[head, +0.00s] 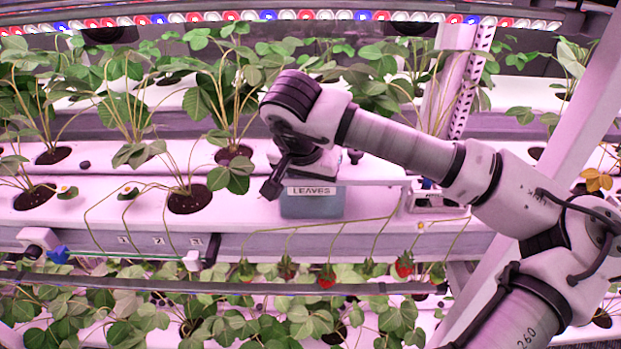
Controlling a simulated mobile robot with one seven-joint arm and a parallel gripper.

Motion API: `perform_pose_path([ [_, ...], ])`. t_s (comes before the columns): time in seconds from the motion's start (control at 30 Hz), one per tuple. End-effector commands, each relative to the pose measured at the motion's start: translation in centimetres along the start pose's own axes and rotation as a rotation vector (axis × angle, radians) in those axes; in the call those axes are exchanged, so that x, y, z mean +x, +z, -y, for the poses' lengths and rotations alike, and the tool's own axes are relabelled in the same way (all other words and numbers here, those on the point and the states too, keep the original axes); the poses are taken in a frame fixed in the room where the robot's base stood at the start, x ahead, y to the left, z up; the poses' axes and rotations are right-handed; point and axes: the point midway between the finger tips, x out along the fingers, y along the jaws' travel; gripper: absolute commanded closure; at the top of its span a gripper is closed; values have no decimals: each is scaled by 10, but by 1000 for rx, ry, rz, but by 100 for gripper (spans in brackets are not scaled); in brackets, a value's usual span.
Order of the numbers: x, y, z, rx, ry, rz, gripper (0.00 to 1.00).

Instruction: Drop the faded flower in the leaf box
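The leaf box (312,208) is a grey-blue box labelled LEAVES at the middle of the white rack shelf. My gripper (273,188) points down at the box's upper left edge, with my wrist above the box. The gripper is dark and small here, and I cannot tell whether it is open or shut, or whether it holds anything. Two small pale blooms with yellow middles, one at the left (67,191) and one further right (128,193), sit on the shelf among the plants. I cannot make out which flower is faded.
Strawberry plants (190,198) stand in round holes on the shelf, with leaves close to my gripper's left. Thin stems hang over the front edge to red berries (327,276). A white tray-like holder (437,203) is right of the box. A lit LED bar (300,15) runs above.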

Motion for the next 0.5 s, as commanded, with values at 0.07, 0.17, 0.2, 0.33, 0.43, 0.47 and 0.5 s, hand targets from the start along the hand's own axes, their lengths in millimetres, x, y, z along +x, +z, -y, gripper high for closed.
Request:
perform_pose_path([
  [0.07, 10, 11, -1, -9, 10, 28, 59],
  [0.17, 11, 11, -1, -9, 9, 28, 59],
  [0.2, 11, 11, -1, -8, 9, 28, 59],
  [0.33, 8, 10, -1, -8, 9, 29, 59],
  [0.43, 2, 7, -1, -8, 9, 30, 59],
  [0.47, -1, 6, -1, -8, 9, 30, 59],
  [0.5, -5, 4, -1, -8, 9, 30, 59],
])
